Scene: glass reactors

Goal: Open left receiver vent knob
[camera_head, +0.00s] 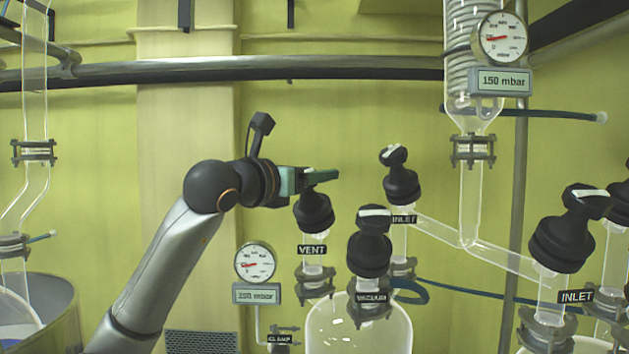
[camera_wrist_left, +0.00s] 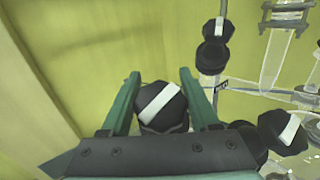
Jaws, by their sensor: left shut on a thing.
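The left receiver vent knob (camera_head: 313,212) is black and sits above the VENT label (camera_head: 312,250), on the neck of the left glass receiver (camera_head: 360,325). My left gripper (camera_head: 318,177) is at the top of this knob, coming in from the left. In the head view the fingers mostly hide the knob's top. My right gripper is not in view.
The VACUUM knob (camera_head: 370,242) stands close to the right, with an INLET knob (camera_head: 400,178) behind it. Another INLET knob (camera_head: 562,232) is at the far right. A gauge reading 150 mbar (camera_head: 256,262) is below my left arm.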

